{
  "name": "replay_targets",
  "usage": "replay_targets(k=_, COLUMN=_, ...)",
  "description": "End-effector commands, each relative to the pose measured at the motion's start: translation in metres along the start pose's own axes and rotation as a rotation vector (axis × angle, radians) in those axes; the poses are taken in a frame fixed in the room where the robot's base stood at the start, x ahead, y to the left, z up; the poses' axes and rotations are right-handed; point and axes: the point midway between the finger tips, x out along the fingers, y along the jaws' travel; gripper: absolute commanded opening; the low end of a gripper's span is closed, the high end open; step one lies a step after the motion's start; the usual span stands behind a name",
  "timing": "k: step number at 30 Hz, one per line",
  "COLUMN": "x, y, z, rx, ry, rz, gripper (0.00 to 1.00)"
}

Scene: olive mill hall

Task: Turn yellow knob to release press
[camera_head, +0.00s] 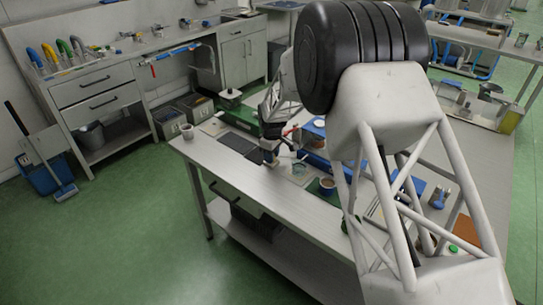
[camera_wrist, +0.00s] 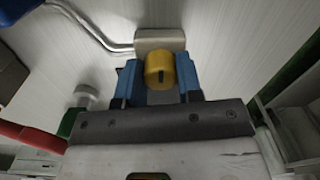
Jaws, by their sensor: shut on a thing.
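The yellow knob (camera_wrist: 159,70) shows in the middle of the wrist view, in front of a beige-grey block (camera_wrist: 160,40). A dark slot on its face stands about upright in the picture. My gripper (camera_wrist: 158,84) has its two blue fingers on either side of the knob and is shut on it. In the head view my gripper (camera_head: 270,156) is small and dark, low over the near left part of the long grey workbench (camera_head: 235,180). I cannot make out the knob in that view, and the press as a whole cannot be told there.
A grey cup (camera_head: 187,132) stands at the bench's left end. A brown-topped cup (camera_head: 327,184) and a glass-like jar (camera_head: 299,169) stand right of my gripper. In the wrist view, a bent pale pipe (camera_wrist: 100,38) runs to the block. Green floor (camera_head: 130,225) is open at left.

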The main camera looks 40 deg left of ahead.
Motion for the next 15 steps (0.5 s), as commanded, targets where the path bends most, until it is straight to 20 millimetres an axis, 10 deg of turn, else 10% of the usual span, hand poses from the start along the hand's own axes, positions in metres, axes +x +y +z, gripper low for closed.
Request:
replay_targets(k=5, x=-0.0019, y=0.0005, z=-0.0006, rx=0.0, ry=0.002, rz=0.002, gripper=0.1)
replay_targets(k=6, x=-0.0019, y=0.0005, z=-0.0006, rx=0.001, ry=0.002, rz=0.002, gripper=0.35)
replay_targets(k=9, x=-0.0016, y=0.0005, z=-0.0006, rx=0.001, ry=0.001, rz=0.002, gripper=0.5)
replay_targets(k=15, x=-0.0008, y=0.0002, z=-0.0003, rx=0.001, ry=0.001, rz=0.001, gripper=0.59)
